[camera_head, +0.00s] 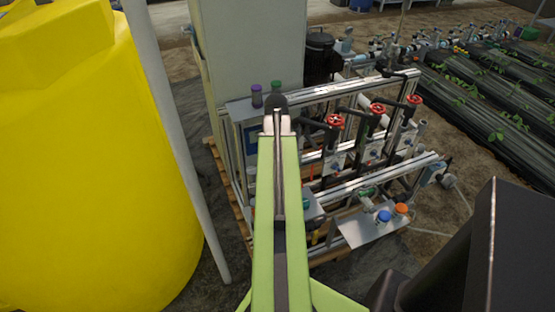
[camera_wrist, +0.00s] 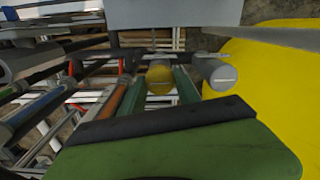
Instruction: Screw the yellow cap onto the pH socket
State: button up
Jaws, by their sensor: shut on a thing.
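In the wrist view, my gripper (camera_wrist: 160,84) has its two green fingers on either side of the round yellow cap (camera_wrist: 159,73), shut on it. A grey cylinder (camera_wrist: 219,76) with a pale mark on its end shows just right of the cap, outside the fingers. I cannot tell whether it is the pH socket, nor whether the cap touches any socket. In the head view my own green arm hides the gripper and the yellow cap. The pH socket cannot be made out there.
In the head view, a blue cap (camera_head: 383,216) and an orange cap (camera_head: 401,208) sit on a metal tray (camera_head: 362,232). Purple (camera_head: 257,96) and green (camera_head: 276,86) pieces stand near the cabinet (camera_head: 250,45). Red-handled valves (camera_head: 335,121) line the frame. A yellow tank (camera_head: 90,160) fills the left.

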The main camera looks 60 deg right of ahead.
jog(key=o, duration=0.7)
jog(key=shift+f+b, duration=0.25)
jog(key=shift+b, duration=0.05)
grip_shut()
jog(key=shift+m, duration=1.5)
